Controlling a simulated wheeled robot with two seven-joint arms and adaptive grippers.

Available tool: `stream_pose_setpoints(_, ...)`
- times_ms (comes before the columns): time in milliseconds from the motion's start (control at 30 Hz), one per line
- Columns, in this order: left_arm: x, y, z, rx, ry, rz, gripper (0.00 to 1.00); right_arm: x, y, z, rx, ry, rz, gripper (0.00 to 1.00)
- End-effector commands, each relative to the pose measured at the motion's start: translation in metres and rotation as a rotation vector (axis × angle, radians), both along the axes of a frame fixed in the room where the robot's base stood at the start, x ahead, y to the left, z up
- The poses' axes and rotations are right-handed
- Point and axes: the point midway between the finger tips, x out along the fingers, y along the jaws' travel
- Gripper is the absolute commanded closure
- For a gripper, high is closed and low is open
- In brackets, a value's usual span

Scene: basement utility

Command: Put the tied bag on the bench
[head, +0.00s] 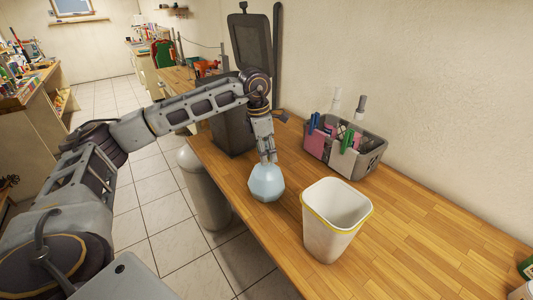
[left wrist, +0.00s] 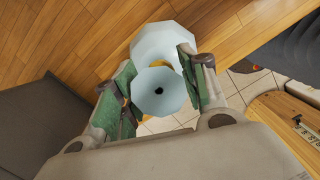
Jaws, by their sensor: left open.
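The tied bag (head: 267,184) is pale blue and faceted. It sits on the wooden bench (head: 290,265) near its front edge. My left gripper (head: 267,158) is directly above it, pointing down, with its fingers at the bag's top. In the left wrist view, the open fingers (left wrist: 157,75) stand on either side of the bag's flared, gathered top, and the wider body of the bag (left wrist: 163,37) shows behind. A bit of yellow shows between top and body. I cannot tell whether the fingers touch the bag. My right gripper is not in view.
A white bin with a yellow rim (head: 333,225) stands right of the bag. A grey caddy (head: 345,150) with bottles and cloths is behind it. A dark bin with a raised lid (head: 235,130) stands left of the gripper.

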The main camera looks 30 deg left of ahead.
Motion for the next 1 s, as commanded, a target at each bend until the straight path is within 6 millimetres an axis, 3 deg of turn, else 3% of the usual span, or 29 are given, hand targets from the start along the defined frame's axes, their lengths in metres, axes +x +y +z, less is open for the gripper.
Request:
stream_pose_setpoints(300, -0.003, 0.004, 0.04, -0.001, -0.004, 0.0, 0.57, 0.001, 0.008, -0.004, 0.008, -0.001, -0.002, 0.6)
stream_pose_setpoints(700, -0.01, 0.01, 0.097, -0.001, -0.002, -0.001, 0.57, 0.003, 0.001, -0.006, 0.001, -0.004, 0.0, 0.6)
stream_pose_setpoints(1000, -0.012, 0.012, 0.113, -0.001, 0.0, -0.001, 0.57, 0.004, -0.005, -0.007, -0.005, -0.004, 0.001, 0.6)
